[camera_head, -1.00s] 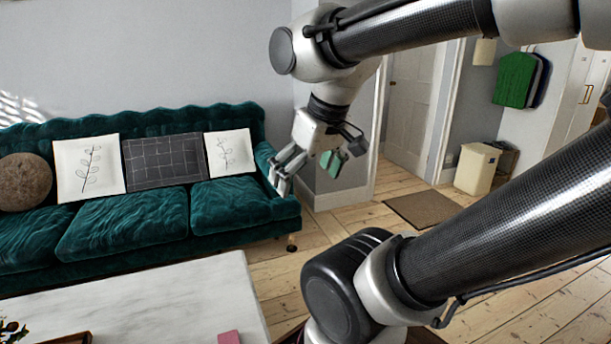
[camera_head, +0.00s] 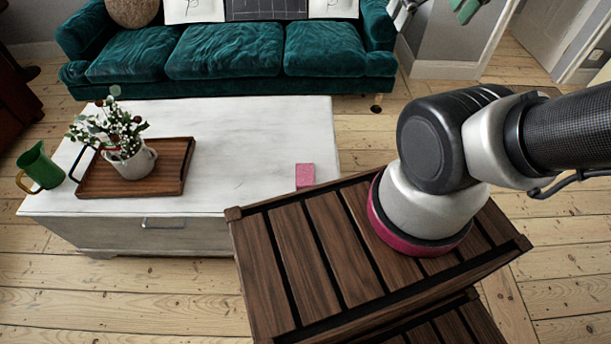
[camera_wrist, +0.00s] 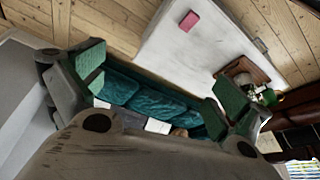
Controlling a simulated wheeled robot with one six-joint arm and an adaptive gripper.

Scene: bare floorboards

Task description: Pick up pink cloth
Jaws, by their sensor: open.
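The pink cloth (camera_head: 305,175) is a small folded rectangle. It lies flat on the white marble-topped table, near the table's front right corner. In the wrist view the pink cloth (camera_wrist: 189,21) shows beyond my gripper, near the table's edge. My gripper (camera_wrist: 160,88) is open, with green pads on its two fingers and nothing between them. In the head view only the tips of my gripper (camera_head: 437,8) show at the top edge, high and well apart from the cloth.
The white table (camera_head: 250,130) carries a wooden tray (camera_head: 180,165) with a potted plant (camera_head: 128,150), and a green pitcher (camera_head: 40,168). A teal sofa (camera_head: 230,52) stands behind it.

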